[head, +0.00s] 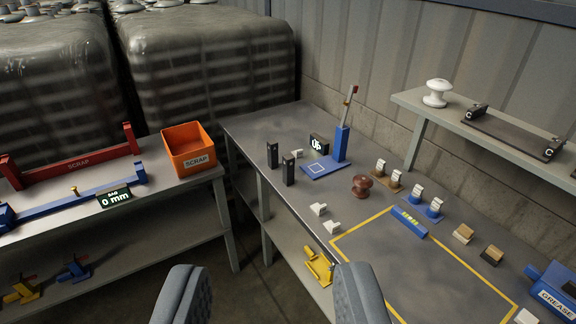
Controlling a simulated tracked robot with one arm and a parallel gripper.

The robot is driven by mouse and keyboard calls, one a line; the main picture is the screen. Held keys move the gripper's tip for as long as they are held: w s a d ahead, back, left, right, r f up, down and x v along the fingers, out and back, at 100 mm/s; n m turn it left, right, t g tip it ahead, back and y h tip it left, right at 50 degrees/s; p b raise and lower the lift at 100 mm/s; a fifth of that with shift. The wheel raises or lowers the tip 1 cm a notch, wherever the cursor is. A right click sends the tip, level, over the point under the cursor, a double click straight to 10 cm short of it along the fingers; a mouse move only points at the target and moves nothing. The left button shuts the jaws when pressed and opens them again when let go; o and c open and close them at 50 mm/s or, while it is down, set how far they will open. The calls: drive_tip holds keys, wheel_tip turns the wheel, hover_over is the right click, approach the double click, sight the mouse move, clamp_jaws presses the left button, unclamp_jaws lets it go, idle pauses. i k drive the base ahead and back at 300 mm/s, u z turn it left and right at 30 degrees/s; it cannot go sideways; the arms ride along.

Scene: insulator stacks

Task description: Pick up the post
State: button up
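My gripper (272,290) is open and empty, its two grey fingers wide apart at the bottom of the head view. It is well short of the things on the right-hand bench. A brown ribbed insulator post (362,186) stands on that bench, right of the blue gauge stand (341,146). A white insulator (437,93) stands on the raised shelf at the upper right. I cannot tell which of the two the task calls the post. Nothing touches my gripper.
The grey bench (255,128) also carries black upright blocks (289,169), white blocks, saddles, a blue level (409,222) and a blue grease box (554,290). An orange scrap bin (189,147) stands on the left bench.

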sight(289, 160)
drive_tip(key=u, duration=0.55)
drive_tip(key=i, duration=1.05)
drive_tip(key=u, duration=0.25)
drive_tip(key=i, duration=1.15)
drive_tip(key=z, duration=0.8)
drive_tip(key=i, duration=0.3)
drive_tip(key=z, duration=0.25)
